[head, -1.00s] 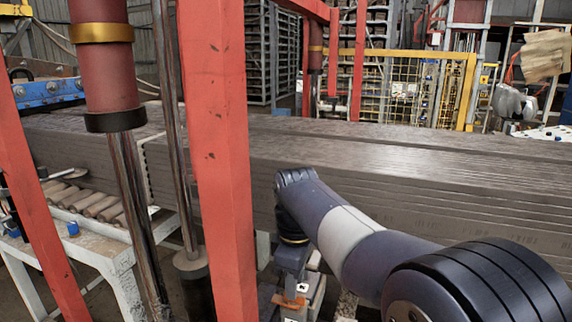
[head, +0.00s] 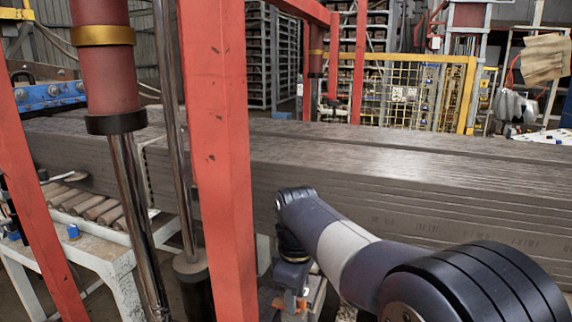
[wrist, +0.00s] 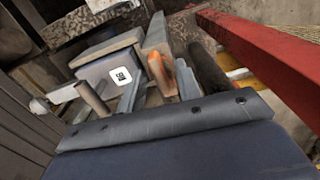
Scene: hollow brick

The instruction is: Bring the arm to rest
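My arm comes in from the lower right of the head view and bends down at its far end, beside the stacked grey-brown slabs. My gripper (head: 290,298) hangs below that bend, low in the head view. Its fingertips cannot be made out there, among grey and orange parts. In the wrist view a dark blue housing with bolts fills the bottom. Beyond it are grey blocks, a white square tag (wrist: 123,76) and an orange piece (wrist: 158,72).
A long stack of grey-brown slabs (head: 400,185) runs behind the arm. A red upright post (head: 222,160) stands left of the gripper, with a piston (head: 130,200) farther left. A roller conveyor (head: 90,207) is at left. A yellow mesh fence (head: 410,92) stands behind. A red beam (wrist: 265,50) crosses the wrist view's upper right.

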